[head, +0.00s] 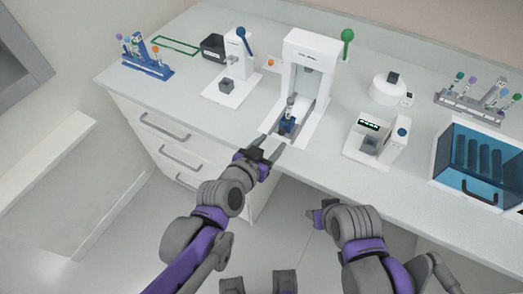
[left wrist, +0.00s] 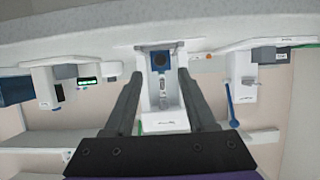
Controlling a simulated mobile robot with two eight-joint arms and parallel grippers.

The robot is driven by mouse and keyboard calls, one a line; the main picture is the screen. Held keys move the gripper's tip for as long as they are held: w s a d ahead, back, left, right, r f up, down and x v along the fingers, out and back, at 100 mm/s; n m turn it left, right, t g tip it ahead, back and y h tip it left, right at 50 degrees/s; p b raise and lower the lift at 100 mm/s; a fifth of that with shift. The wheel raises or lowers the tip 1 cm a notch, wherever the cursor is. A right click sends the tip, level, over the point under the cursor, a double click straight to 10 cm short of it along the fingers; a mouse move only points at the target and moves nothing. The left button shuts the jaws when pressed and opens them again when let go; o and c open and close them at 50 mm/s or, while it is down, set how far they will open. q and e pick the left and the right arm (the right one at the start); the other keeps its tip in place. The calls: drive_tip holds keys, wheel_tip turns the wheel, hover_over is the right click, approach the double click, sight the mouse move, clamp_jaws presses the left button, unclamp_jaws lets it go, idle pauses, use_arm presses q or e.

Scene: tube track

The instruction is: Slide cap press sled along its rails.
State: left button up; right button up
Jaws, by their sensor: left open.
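The cap press (head: 309,48) is a white arch frame with a green-knobbed lever, standing at the middle of the bench. Its blue sled (head: 287,125) sits at the front end of the rails, with a small capped tube (head: 290,103) upright on it. The sled (left wrist: 160,62) also shows in the left wrist view, seen between my fingers. My left gripper (head: 264,149) is open and empty at the bench's front edge, just short of the sled and apart from it. My right gripper (head: 322,214) is low in front of the bench; its fingers are too unclear to read.
Left of the press stand a white device with a blue-knobbed lever (head: 238,52) and a blue tube rack (head: 147,62). To the right are a round white device (head: 387,91), a display device (head: 374,138), a grey rack (head: 470,104) and a blue-windowed box (head: 478,160).

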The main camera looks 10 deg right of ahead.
use_arm(q)
drive_tip(key=p+v, duration=0.1)
drive_tip(key=v, duration=0.4)
drive_tip(key=shift+s+a+r, duration=0.15)
drive_tip(key=shift+s+a, duration=0.1)
drive_tip(key=shift+s, duration=0.1)
use_arm(e)
drive_tip(key=shift+w+r, duration=0.1)
drive_tip(key=shift+r, duration=0.55)
